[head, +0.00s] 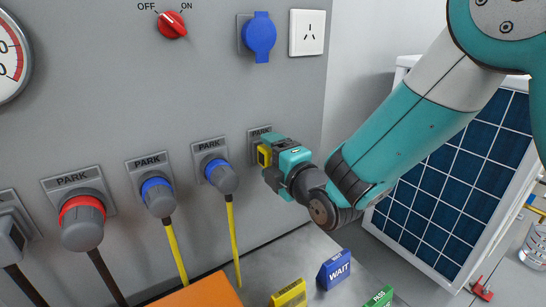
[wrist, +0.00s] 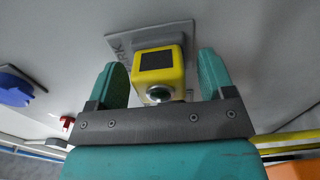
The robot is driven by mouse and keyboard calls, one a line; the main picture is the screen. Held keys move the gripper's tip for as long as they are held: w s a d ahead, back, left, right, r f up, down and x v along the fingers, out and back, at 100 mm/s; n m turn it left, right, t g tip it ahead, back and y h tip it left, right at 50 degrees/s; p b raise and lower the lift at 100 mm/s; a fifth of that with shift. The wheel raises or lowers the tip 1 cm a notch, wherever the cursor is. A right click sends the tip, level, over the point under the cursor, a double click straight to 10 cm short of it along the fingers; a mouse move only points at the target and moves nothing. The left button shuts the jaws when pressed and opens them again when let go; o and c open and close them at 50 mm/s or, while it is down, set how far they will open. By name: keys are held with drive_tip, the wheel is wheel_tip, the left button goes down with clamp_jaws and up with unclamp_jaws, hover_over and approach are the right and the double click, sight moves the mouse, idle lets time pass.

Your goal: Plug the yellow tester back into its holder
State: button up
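The yellow tester (head: 264,156) is at the rightmost PARK holder (head: 260,132) on the grey panel. In the wrist view the tester (wrist: 174,82) has a dark screen and a round silver button, and its back end is against the grey holder plate (wrist: 120,46). How deep it sits is hidden. My gripper (head: 270,150) is at the tester. In the wrist view my gripper's fingers (wrist: 163,66) stand open on both sides of it, with a clear gap on the right and a narrow one on the left.
Several PARK holders to the left hold plugs, including a red-ringed one (head: 82,222) and a blue-ringed one (head: 222,177). A blue socket cover (head: 259,37), a white outlet (head: 307,32) and a red switch (head: 172,25) are above. WAIT block (head: 334,270) lies below.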

drive_tip(key=b+v, duration=1.7)
drive_tip(key=b, duration=0.1)
drive_tip(key=s+d+f+m+g+h, duration=0.1)
drive_tip(key=s+f+m+g+h, duration=0.1)
drive_tip(key=f+m+g, duration=0.25)
drive_tip(key=s+d+f+m+g+h, duration=0.1)
drive_tip(key=s+f+m+g, duration=0.2)
drive_tip(key=f+m, duration=0.25)
drive_tip(key=s+d+f+m+g+h+p, duration=0.1)
drive_tip(key=s+d+f+m+g+h, duration=0.3)
drive_tip(key=s+m+g, duration=0.5)
wheel_tip(320, 180, up, 14)
drive_tip(key=n+t+y+p, duration=0.1)
drive_tip(key=p, duration=1.3)
drive_tip(key=shift+s+d+f, duration=0.2)
drive_tip(key=shift+s+f, duration=0.05)
drive_tip(key=shift+s, duration=0.2)
drive_tip(key=shift+t, duration=0.25)
